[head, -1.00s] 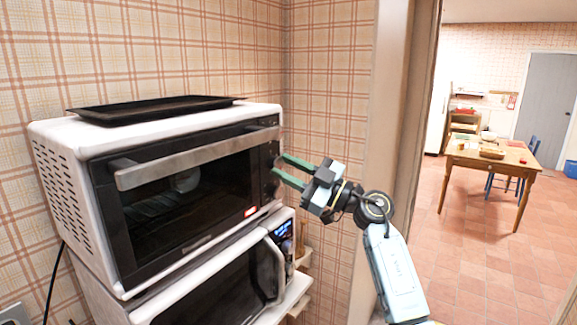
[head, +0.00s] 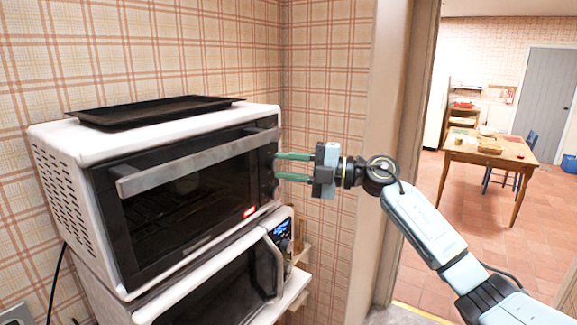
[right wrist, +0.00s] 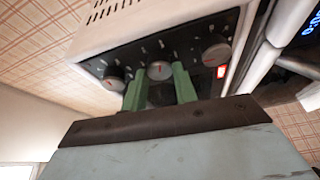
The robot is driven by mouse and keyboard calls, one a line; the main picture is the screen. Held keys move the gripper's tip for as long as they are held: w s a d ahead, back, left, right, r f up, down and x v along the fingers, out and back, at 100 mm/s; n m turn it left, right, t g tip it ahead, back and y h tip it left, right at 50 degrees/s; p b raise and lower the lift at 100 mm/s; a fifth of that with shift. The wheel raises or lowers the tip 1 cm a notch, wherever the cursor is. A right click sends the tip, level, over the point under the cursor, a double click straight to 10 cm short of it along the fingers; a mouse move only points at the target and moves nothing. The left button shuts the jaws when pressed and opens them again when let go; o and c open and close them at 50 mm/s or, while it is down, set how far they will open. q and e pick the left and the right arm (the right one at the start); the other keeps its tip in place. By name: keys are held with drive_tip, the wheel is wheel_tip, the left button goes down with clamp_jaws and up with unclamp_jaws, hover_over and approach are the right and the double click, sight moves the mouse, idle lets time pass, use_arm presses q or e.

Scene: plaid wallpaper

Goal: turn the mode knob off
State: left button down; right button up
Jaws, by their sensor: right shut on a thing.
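A white oven (head: 60,140) with a dark glass door stands at the left of the head view. Its dark control panel is at the right end of the front. The right wrist view shows this panel (right wrist: 138,57) with three round knobs in a row. My right gripper (head: 277,167) reaches the panel from the right with its green fingers level. In the right wrist view its fingers are on either side of the middle knob (right wrist: 159,70), shut on it. The other knobs (right wrist: 113,77) (right wrist: 217,52) are free on each side. No label names the knobs legibly. My left gripper is out of view.
A black tray (head: 150,110) lies on the oven. A second appliance (head: 215,285) with a blue display stands below it. A door frame (head: 385,150) is behind my arm; a wooden table (head: 490,158) stands beyond.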

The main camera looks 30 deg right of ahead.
drive_tip(key=n, duration=0.1)
drive_tip(key=n+h, duration=0.1)
drive_tip(key=n, duration=0.1)
drive_tip(key=shift+r+n+g+p, duration=0.2)
drive_tip(key=shift+n+g+p, duration=0.1)
drive_tip(key=shift+g+p, duration=0.1)
drive_tip(key=n+h+p, duration=0.1)
drive_tip(key=n, duration=0.1)
drive_tip(key=shift+a+r+n+g+h, duration=0.1)
drive_tip(key=shift+n+g+h, duration=0.2)
drive_tip(key=shift+n, duration=0.1)
drive_tip(key=shift+s+r+n+h, duration=0.1)
drive_tip(key=shift+n+h, duration=0.4)
drive_tip(key=shift+n, duration=0.5)
drive_tip(key=shift+a+n+h+p, duration=0.15)
drive_tip(key=shift+n+h+p, duration=0.2)
drive_tip(key=shift+n+h, duration=0.45)
drive_tip(key=shift+n, duration=0.8)
drive_tip(key=shift+a+n+h+b, duration=0.1)
drive_tip(key=shift+n+h+b, duration=0.6)
drive_tip(key=shift+b, duration=0.05)
drive_tip(key=shift+s+a+n+t+h+b, duration=0.1)
drive_tip(key=shift+n+t+h+b, duration=0.35)
drive_tip(key=shift+n+b, duration=0.45)
drive_tip(key=shift+s+a+n+t+h+b, duration=0.1)
drive_tip(key=shift+n+t+h+b, duration=0.15)
drive_tip(key=shift+n+h+b, duration=0.65)
drive_tip(key=shift+y, duration=0.25)
